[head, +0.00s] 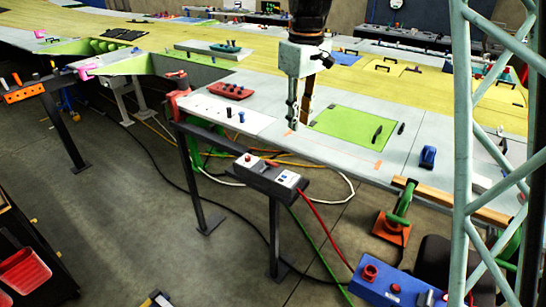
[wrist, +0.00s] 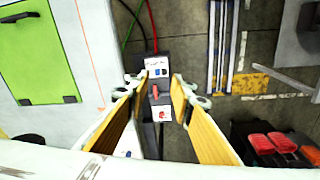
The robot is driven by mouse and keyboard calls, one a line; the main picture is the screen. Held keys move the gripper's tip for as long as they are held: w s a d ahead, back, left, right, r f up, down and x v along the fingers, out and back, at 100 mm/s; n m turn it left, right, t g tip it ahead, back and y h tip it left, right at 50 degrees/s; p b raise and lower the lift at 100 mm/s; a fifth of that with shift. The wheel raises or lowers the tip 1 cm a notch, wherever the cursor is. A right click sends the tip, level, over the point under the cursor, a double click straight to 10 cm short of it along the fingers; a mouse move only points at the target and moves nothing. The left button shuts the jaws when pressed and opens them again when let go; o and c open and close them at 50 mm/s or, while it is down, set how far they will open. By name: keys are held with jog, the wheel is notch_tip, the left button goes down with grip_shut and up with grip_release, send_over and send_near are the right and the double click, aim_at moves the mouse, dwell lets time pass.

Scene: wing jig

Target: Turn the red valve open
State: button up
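A dark control box (head: 272,181) is mounted on a post at the front edge of the wing jig. It carries a round red knob (head: 248,157) at one end, a small red lever (head: 271,163) in the middle and a white plate with blue parts at the other end. I cannot tell which red part is the valve. My gripper (head: 298,126) points down over the wing, behind the box. In the wrist view its two fingers are spread wide with nothing between them. Beyond them show the red knob (wrist: 162,114) and the red lever (wrist: 155,90).
A green panel (head: 354,132) lies on the wing right of my gripper, and a red block with pegs (head: 230,90) lies to its left. Red and green hoses hang below the box. A blue box with red knobs (head: 390,287) stands at the lower right. The floor left of the post is mostly open.

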aim_at(273, 163)
jog(key=w+a+f+n+g+p, duration=0.1)
jog(key=w+a+f+p, duration=0.3)
jog(key=w+a+f, duration=0.4)
jog(key=shift+w+a+f+n+p, duration=0.15)
jog(key=shift+w+f+n+p, duration=0.2)
jog(key=shift+w+f+n, duration=0.7)
jog(key=shift+w+f, duration=0.1)
jog(key=shift+f, duration=0.05)
jog(key=shift+f+p, duration=0.5)
jog(key=shift+f, duration=6.25)
jog(key=shift+c, duration=0.6)
grip_shut()
